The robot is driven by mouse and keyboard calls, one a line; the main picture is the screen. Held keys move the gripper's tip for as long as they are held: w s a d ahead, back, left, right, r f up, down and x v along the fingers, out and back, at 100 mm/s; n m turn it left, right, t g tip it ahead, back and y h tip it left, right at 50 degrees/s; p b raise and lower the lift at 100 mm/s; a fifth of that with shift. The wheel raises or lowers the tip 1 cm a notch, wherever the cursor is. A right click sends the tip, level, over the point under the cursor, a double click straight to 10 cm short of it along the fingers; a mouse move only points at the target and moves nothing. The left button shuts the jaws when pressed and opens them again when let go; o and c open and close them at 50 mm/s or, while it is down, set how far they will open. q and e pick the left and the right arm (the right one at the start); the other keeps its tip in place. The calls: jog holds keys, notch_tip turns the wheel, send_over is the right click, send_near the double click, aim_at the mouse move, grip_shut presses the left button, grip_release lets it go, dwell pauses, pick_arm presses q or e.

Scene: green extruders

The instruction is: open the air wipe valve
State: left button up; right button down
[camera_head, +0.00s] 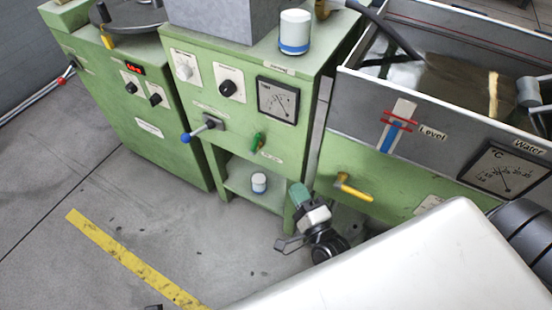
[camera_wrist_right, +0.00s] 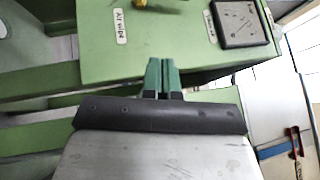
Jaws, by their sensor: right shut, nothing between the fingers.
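The air wipe valve shows in the head view as a small green handle (camera_head: 257,141) on the front of the middle green cabinet, beside a small white label. My right gripper (camera_head: 297,193) is below and right of it, in front of the cabinet's lower right leg, apart from the handle. In the right wrist view its two green fingers (camera_wrist_right: 162,72) are together with nothing between them. A white label (camera_wrist_right: 119,25) and a small yellowish part (camera_wrist_right: 140,4), cut by the top edge, show beyond the fingers. My left gripper cannot be made out.
A yellow-handled valve (camera_head: 354,188) sits on the tank stand at right. The floor at left is clear, with a yellow stripe (camera_head: 130,258).

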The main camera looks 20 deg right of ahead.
aim_at(261, 146)
pick_arm(q)
jog(key=shift+w+r, duration=0.2)
jog(key=shift+r, duration=0.6)
pick_arm(e)
jog(key=shift+m, duration=0.3)
jog(key=x, duration=0.4)
jog(key=a+r+x, duration=0.1)
jog(key=x, duration=0.3)
jog(key=a+x, duration=0.1)
jog(key=x, duration=0.4)
jog(key=shift+s+a+r, duration=0.2)
jog(key=shift+s+r, duration=0.05)
pick_arm(q)
jog(key=s+a+f+p, duration=0.1)
jog(key=s+f+p, duration=0.2)
jog(key=s+f, duration=0.2)
jog(key=s+f+g+p, duration=0.1)
jog(key=s+f+p, duration=0.2)
jog(key=s+f, duration=0.3)
notch_tip(261, 146, down, 5)
jog(key=shift+s+a+f, duration=0.1)
jog(key=shift+s+a, duration=0.05)
jog(key=shift+a, duration=0.2)
pick_arm(e)
jog(key=shift+w+a+r+n+g, duration=0.45)
jog(key=shift+w+r+n+g, duration=0.15)
jog(key=shift+n+g, duration=0.2)
